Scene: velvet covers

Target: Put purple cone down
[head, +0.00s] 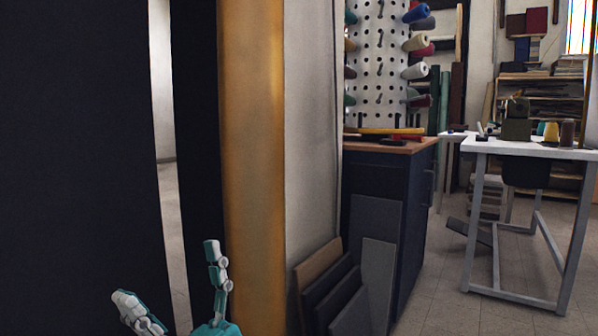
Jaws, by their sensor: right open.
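My right gripper (168,274) shows at the bottom left of the head view. Its two fingers are spread wide with nothing between them. I cannot make out a purple cone for sure anywhere in the view. Cone-shaped spools, among them a blue one (417,13) and a white one (414,71), stick out from the pegboard. On the white table stand a yellow cone (551,132) and a brown cone (567,133). My left gripper is not in view.
A tall dark surface (75,150) and a mustard-coloured upright (252,160) stand close behind my right gripper. A dark cabinet (413,215) carries the pegboard (377,60), with flat panels (330,290) leaning nearby. The floor (440,300) before the white table (530,147) is clear.

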